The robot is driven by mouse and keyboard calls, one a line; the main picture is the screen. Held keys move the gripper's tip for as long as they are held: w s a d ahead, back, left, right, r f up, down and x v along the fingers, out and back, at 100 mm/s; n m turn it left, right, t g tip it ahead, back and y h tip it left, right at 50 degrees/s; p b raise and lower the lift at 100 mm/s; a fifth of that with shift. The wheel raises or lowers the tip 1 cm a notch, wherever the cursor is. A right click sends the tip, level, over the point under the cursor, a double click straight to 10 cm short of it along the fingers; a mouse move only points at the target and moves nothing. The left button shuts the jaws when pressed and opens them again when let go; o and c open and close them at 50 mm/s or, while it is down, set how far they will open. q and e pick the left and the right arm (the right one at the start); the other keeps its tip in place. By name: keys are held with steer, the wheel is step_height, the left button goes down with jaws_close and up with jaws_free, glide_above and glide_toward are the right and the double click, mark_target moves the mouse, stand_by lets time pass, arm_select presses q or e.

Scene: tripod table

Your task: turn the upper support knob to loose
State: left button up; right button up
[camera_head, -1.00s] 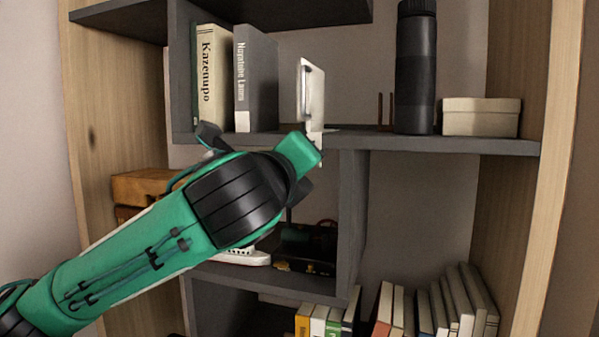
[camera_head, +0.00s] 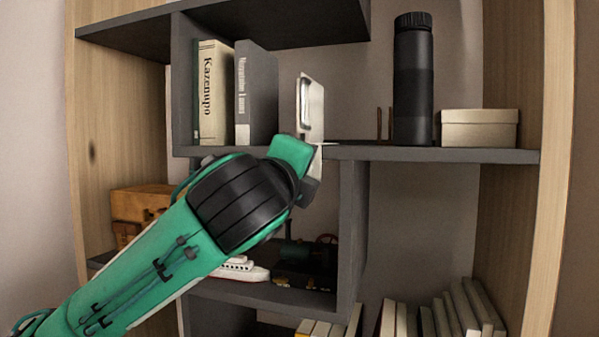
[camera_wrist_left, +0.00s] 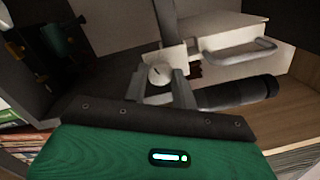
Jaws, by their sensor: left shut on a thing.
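The upper support is a pale bracket (camera_head: 311,108) with an upright plate, standing at the edge of the middle shelf. In the left wrist view its pale block (camera_wrist_left: 159,60) carries a small white round knob (camera_wrist_left: 159,74). My left gripper (camera_wrist_left: 166,82) has its two grey fingers on the knob, one on either side, and is shut on it. In the head view my green and black left arm comes in from the lower left and its wrist hides the knob and fingertips. The knob's marking is too small to read. My right gripper is not in view.
Two upright books (camera_head: 213,92) stand left of the bracket. A black flask (camera_head: 413,80) and a lidded pale box (camera_head: 480,128) stand to its right on the middle shelf (camera_head: 430,154). A model ship (camera_head: 242,269) lies below, behind my arm.

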arm_select(q)
steer(key=o, duration=1)
steer(key=r+b+v, duration=0.1)
steer(key=b+v, duration=0.3)
steer(key=v, duration=0.9)
steer(key=shift+s+f, duration=0.4)
steer(key=shift+f, duration=0.1)
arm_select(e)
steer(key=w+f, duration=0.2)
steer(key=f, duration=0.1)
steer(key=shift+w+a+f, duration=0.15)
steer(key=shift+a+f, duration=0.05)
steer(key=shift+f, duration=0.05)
arm_select(q)
steer(key=shift+a, duration=0.15)
